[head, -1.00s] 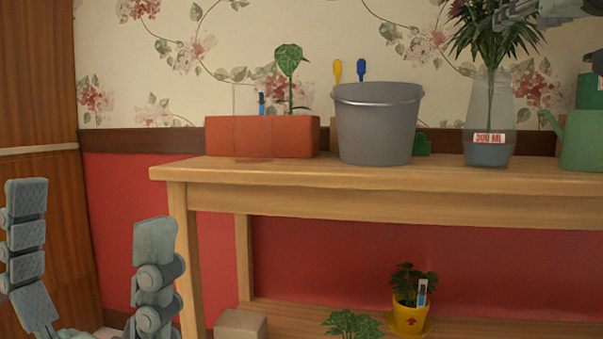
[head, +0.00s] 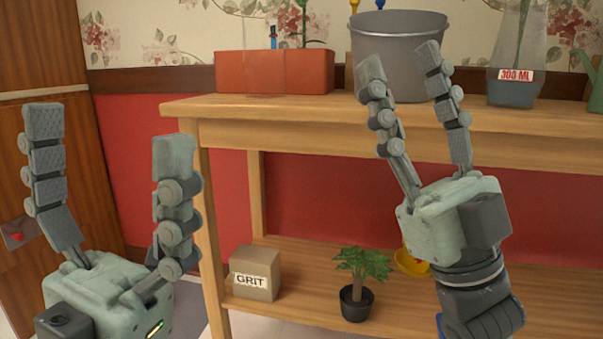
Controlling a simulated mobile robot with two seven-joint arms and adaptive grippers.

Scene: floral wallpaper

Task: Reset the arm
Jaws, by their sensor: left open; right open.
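My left gripper (head: 108,155) stands upright at the lower left, left of the wooden table, with its fingers wide apart and nothing between them. My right gripper (head: 402,62) is raised in front of the table, fingers pointing up. Its fingers are apart and I see nothing held. Its fingertips overlap the grey bucket (head: 420,28) in the picture; I cannot tell how far apart they are in depth. The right gripper's palm and wrist hide part of the lower shelf and most of the yellow pot (head: 411,264).
The wooden table (head: 230,106) carries a terracotta planter (head: 275,74), the bucket, a glass vase (head: 517,75) marked 300 ML, and a green can (head: 596,85). The lower shelf (head: 300,308) holds a GRIT box (head: 254,281) and a dark potted plant (head: 357,300).

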